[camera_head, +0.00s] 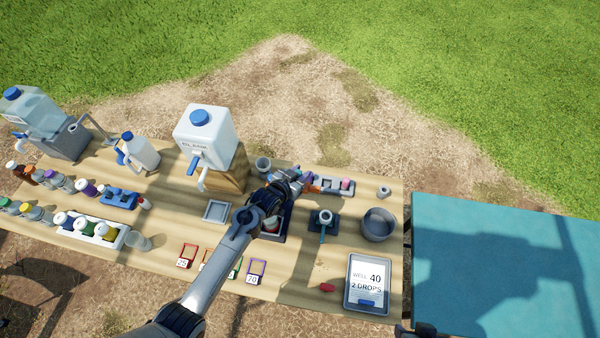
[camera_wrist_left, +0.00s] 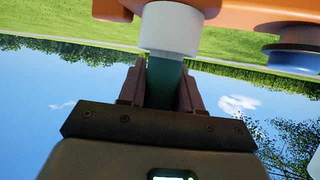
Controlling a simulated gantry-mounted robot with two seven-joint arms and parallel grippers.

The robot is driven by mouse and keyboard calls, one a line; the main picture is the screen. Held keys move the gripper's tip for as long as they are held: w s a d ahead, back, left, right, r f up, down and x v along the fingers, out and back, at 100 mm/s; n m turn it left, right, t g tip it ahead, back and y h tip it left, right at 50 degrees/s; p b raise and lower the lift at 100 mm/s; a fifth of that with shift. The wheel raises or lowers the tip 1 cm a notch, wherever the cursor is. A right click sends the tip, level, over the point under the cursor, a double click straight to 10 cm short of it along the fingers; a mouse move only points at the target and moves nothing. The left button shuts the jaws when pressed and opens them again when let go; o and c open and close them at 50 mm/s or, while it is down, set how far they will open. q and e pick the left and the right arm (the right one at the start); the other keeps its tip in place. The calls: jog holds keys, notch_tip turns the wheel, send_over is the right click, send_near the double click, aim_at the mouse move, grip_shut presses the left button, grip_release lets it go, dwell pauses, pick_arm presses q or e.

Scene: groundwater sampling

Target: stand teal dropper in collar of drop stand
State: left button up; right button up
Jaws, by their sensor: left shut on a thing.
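My left gripper (camera_head: 292,178) is at the back of the table, at the left end of the dropper rack (camera_head: 350,192). In the left wrist view its fingers (camera_wrist_left: 160,85) are shut on a teal dropper (camera_wrist_left: 165,80). A white band (camera_wrist_left: 170,28) shows at one end of the dropper, close to an orange part. In the head view the gripper mostly hides the held dropper. The drop stand (camera_head: 314,228), with a dark base and a pale round top, is to the right and in front of the gripper. I cannot tell whether the dropper is clear of the rack.
A grey round bowl (camera_head: 378,226) stands right of the stand. A tablet (camera_head: 367,284) reading "WELL 40, 2 DROPS" lies at the front right, near a small red item (camera_head: 327,287). A white jug (camera_head: 204,135) stands at the back left. Coloured frames (camera_head: 257,268) lie at the front.

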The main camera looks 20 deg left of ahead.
pick_arm(q)
jog(key=o, duration=0.6)
jog(key=shift+f, duration=0.2)
jog(key=shift+c, duration=0.2)
jog(key=o, duration=0.4)
jog(key=shift+o, duration=0.2)
jog(key=shift+r, duration=0.1)
